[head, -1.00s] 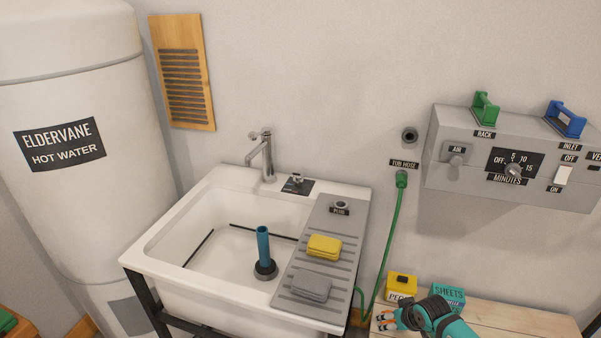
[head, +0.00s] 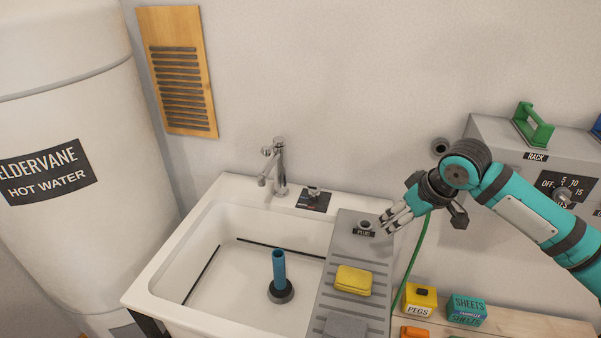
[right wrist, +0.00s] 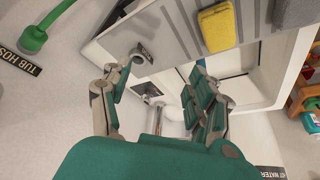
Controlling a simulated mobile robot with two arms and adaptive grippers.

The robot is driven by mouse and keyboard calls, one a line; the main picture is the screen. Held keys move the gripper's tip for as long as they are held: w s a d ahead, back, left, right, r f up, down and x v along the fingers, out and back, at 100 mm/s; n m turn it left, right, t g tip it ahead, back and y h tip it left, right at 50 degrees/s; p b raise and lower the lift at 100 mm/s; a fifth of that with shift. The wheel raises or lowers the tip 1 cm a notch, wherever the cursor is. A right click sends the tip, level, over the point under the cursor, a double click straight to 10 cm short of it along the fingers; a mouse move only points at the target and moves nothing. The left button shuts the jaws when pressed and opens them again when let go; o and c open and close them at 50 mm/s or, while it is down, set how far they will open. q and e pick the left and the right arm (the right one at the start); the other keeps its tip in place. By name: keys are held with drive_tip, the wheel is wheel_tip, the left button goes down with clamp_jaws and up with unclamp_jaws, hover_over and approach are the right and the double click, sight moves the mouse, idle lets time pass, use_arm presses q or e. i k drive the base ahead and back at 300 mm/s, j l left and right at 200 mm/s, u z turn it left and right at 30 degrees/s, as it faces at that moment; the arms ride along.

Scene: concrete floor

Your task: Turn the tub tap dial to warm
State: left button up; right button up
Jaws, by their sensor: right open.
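The tub tap dial (head: 314,191) is a small metal knob on a dark plate at the back right rim of the white tub (head: 160,278). The metal tap (head: 278,168) stands just left of it. In the right wrist view the dial's dark plate (right wrist: 147,90) shows between my fingers; its marks are too small to read. My right gripper (head: 388,222) is open and empty, right of the dial, near the drainboard's back right edge. In the right wrist view its two fingers (right wrist: 157,95) are spread. My left gripper is not in view.
The grey drainboard (head: 345,260) carries a plug knob (head: 365,225) and a yellow sponge (head: 353,280). A blue upright tube (head: 279,265) stands in the tub. The green hose (head: 416,250) hangs behind my right gripper. A grey control box (head: 500,135) is on the wall at right.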

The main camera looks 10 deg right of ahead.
sight(314, 190)
drive_tip(key=i+j, duration=0.25)
drive_tip(key=i, duration=0.2)
drive_tip(key=i+j, duration=0.25)
drive_tip(key=i, duration=0.2)
